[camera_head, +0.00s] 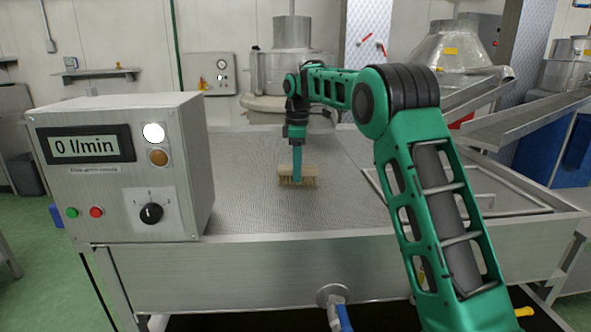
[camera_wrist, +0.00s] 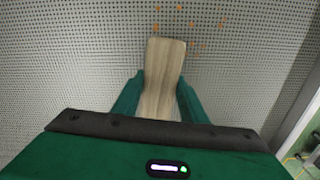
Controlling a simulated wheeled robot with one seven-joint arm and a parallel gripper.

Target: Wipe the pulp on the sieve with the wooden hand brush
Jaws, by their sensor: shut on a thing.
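The wooden hand brush (camera_head: 310,171) stands on or just above the sieve (camera_head: 250,205), its pale bristles pointing down; I cannot tell whether they touch. My gripper (camera_head: 297,168) points down and is shut on the brush. In the wrist view the brush (camera_wrist: 164,65) lies as a flat wooden board between the two green fingers of my gripper (camera_wrist: 160,85). Several small orange bits of pulp (camera_wrist: 191,25) lie on the perforated sieve (camera_wrist: 60,70) just beyond the brush's far end. The pulp cannot be made out in the head view.
A control box (camera_head: 120,170) reading 0 l/min stands at the sieve's left front. A metal frame (camera_head: 490,190) lies at the right, partly behind my arm. A round steel vessel (camera_head: 292,75) stands behind. The sieve's surface left of the brush is clear.

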